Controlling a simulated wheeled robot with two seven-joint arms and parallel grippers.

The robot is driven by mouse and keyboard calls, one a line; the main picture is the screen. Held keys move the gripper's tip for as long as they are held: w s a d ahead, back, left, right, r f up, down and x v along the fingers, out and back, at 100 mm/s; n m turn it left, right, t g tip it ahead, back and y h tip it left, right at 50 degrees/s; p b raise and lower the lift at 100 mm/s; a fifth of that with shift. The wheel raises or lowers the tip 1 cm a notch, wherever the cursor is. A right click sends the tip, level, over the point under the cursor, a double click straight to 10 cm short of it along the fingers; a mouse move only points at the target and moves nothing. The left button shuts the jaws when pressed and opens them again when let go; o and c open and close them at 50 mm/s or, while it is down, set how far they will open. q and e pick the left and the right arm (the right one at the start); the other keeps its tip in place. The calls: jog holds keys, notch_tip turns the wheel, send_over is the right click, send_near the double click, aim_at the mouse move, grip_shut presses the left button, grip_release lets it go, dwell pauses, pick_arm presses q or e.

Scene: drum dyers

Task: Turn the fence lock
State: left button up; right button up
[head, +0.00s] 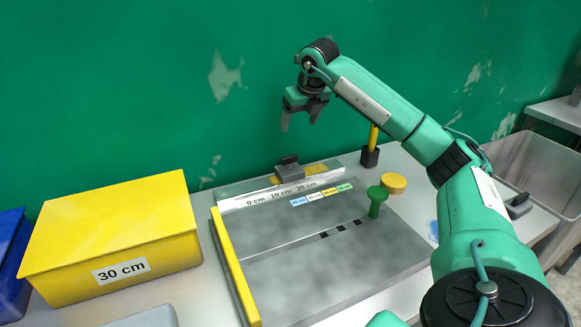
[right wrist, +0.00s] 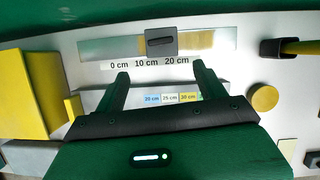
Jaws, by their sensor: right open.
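A dark grey block with a raised bar-like handle (head: 288,165) sits on the metal rail (head: 240,187) at the back of the grey board; it also shows in the right wrist view (right wrist: 161,42). A green knob on a post (head: 377,195) stands at the board's right side. Which of these is the fence lock is not marked. My right gripper (head: 300,125) is open and empty, fingers pointing down, above the grey block and apart from it. In the right wrist view its fingertips (right wrist: 160,70) are just short of the block. My left gripper is out of view.
A yellow bar (head: 235,265) runs along the left edge of the grey board (head: 325,270). A yellow box marked 30 cm (head: 115,235) stands left. A round yellow disc (head: 393,183) and a dark holder with a yellow stick (head: 370,157) are at right. The green wall is close behind.

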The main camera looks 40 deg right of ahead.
aim_at(290, 156)
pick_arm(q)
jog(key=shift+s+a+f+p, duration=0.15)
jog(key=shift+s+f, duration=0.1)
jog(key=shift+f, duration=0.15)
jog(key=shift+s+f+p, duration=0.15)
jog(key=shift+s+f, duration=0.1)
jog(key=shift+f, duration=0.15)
pick_arm(e)
jog(key=x, duration=1.4)
jog(key=shift+f, duration=0.15)
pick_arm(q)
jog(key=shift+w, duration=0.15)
pick_arm(e)
jog(key=c, duration=1)
